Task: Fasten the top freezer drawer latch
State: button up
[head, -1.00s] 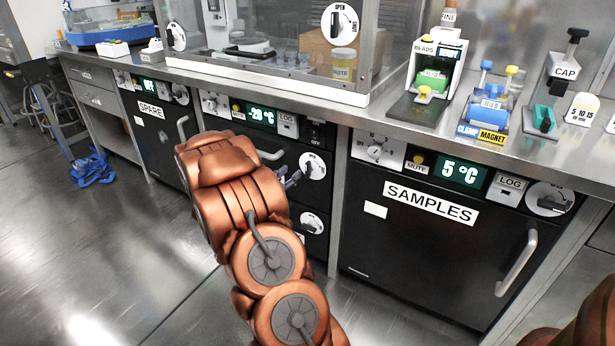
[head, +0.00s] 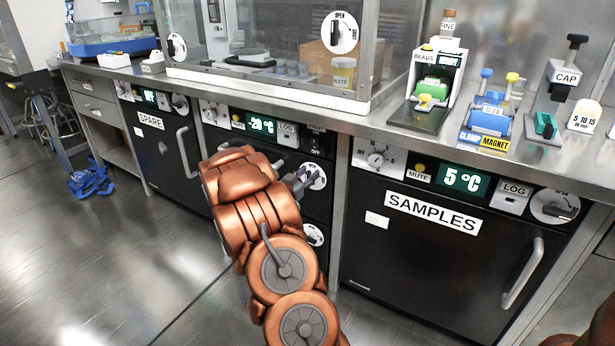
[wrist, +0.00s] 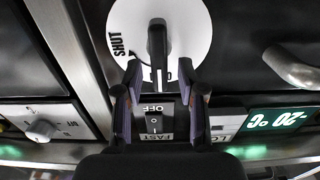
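The top latch of the -20 °C freezer is a round white dial (head: 318,184) with a dark lever, partly hidden behind my gripper in the head view. In the wrist view the dial (wrist: 185,22) fills the top middle, with the word SHUT on its left. In the head view my gripper (head: 300,182) is at the dial's left edge.
A second latch dial (head: 314,234) sits lower on the same freezer. The -20 °C display (head: 262,124) and a FAST/OFF switch (wrist: 154,122) are above the top dial. The SAMPLES fridge (head: 440,250) stands to the right, the SPARE unit (head: 160,150) to the left.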

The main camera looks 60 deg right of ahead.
jog(key=shift+d, duration=0.1)
grip_shut()
dwell(0.3)
